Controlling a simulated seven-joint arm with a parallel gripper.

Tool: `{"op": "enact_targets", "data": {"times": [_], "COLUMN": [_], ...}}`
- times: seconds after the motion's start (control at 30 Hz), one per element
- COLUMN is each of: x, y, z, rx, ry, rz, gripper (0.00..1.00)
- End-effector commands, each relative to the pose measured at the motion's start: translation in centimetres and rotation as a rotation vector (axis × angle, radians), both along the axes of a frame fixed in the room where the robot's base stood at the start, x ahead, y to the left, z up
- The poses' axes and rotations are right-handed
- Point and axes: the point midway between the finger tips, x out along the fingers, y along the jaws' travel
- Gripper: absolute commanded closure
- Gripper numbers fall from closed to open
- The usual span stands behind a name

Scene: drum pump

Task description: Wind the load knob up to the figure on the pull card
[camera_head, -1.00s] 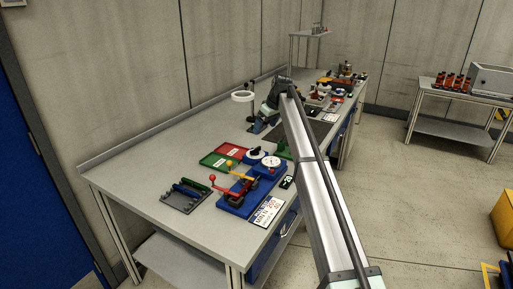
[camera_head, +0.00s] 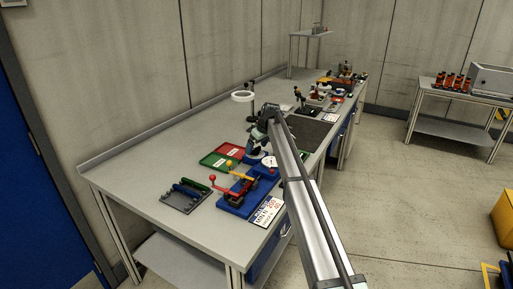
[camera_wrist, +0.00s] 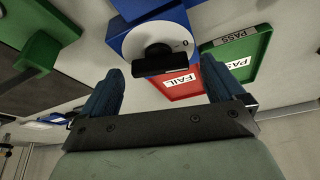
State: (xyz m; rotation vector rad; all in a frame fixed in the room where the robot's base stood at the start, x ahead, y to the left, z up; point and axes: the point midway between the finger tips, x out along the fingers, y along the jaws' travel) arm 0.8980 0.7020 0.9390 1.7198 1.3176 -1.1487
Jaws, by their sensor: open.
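The load knob (camera_wrist: 158,57) is a black knob with a bar-shaped grip on a white disc set in a blue block (camera_wrist: 127,42), seen in the wrist view. My gripper (camera_wrist: 163,76) is open, with one blue finger to each side of the knob's bar and visible gaps between. In the head view my gripper (camera_head: 253,152) is over the knob and hides it. The pull card (camera_head: 268,210) lies at the bench's front edge, with red figures too small to read surely. The pull tester (camera_head: 238,193) has a blue base, red and yellow ball levers, and a white dial (camera_head: 269,161) partly covered by my arm.
A red FAIL tray (camera_wrist: 182,84) and a green PASS tray (camera_wrist: 240,54) lie beside the knob block. A grey rack (camera_head: 184,196) sits left of the tester. A ring lamp (camera_head: 243,96) stands behind my gripper. The bench's left part is clear.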

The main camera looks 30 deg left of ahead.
Motion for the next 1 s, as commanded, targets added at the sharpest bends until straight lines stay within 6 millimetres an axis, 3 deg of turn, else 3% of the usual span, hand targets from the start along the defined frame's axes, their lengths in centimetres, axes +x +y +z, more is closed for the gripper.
{"op": "enact_targets", "data": {"times": [0.4,1.0], "x": [0.05,0.05], "y": [0.22,0.21], "z": [-0.58,-0.54], "rx": [0.0,0.0], "ry": [0.0,0.0], "rz": [0.0,0.0], "gripper": [0.04,0.6]}}
